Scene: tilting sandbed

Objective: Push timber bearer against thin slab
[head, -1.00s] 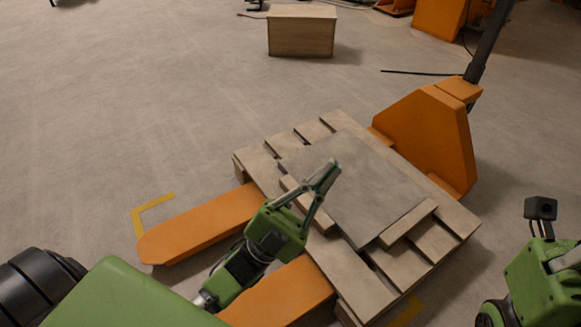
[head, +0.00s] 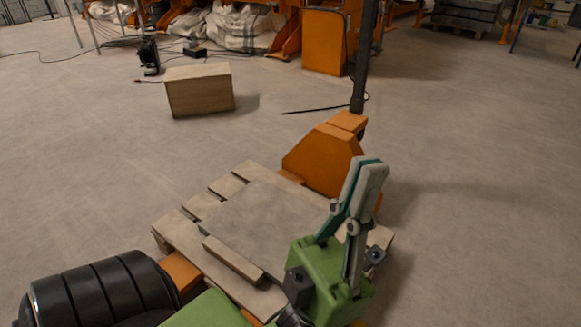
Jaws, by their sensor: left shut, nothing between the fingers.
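The thin grey slab (head: 265,215) lies flat on a wooden pallet (head: 178,232). A timber bearer (head: 232,260) lies on the pallet along the slab's near-left edge. It is roughly parallel to that edge and seems to touch it, though I cannot tell for sure whether a small gap remains. My left gripper (head: 371,163) is shut and empty, raised with its fingers pointing up, to the right of the bearer. It hides the slab's right part and the pallet's near-right side. My right gripper is out of view.
The pallet sits on an orange pallet truck (head: 322,160) with a dark upright handle (head: 364,60). A wooden box (head: 200,90) stands on the floor behind. White sacks (head: 240,28) and orange machinery are at the back. The floor is clear left and right.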

